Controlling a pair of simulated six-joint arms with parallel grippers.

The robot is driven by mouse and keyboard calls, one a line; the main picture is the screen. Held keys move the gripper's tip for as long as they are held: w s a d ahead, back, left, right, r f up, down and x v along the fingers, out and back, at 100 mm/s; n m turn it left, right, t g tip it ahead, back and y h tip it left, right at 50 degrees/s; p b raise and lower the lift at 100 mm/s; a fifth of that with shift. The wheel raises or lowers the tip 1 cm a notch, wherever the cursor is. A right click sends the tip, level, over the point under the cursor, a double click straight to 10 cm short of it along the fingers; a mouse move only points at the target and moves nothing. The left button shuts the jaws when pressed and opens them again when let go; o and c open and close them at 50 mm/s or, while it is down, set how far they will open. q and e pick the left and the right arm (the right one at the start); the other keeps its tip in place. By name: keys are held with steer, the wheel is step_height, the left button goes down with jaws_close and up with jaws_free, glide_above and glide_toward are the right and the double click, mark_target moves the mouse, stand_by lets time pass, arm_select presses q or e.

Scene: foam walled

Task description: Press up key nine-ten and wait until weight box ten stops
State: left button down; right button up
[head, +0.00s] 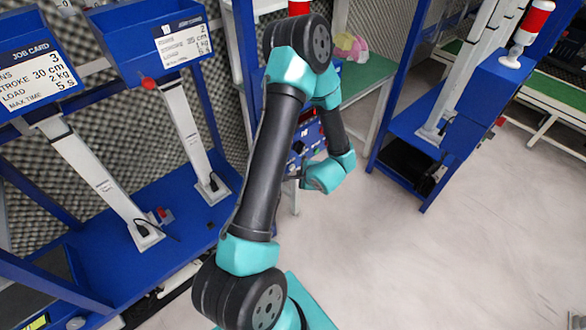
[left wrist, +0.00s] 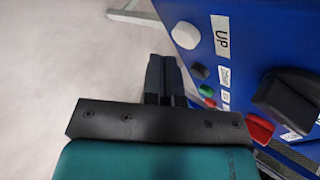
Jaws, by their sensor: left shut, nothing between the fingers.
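In the left wrist view, my left gripper (left wrist: 164,66) is shut and empty. Its black fingertips are to the left of a blue control panel (left wrist: 262,50), and I cannot tell whether they touch it. No key number is readable, so I cannot tell which one is nine-ten. In the head view, the panel (head: 311,134) is partly hidden behind my left arm. I cannot identify weight box ten. My right gripper is out of view.
Blue rigs with job cards (head: 36,75) stand at left. A blue frame (head: 420,130) stands at right. Pale floor (head: 430,260) is clear.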

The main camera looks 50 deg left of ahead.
arm_select(q)
steer(key=shift+a, duration=0.15)
steer(key=shift+a, duration=0.25)
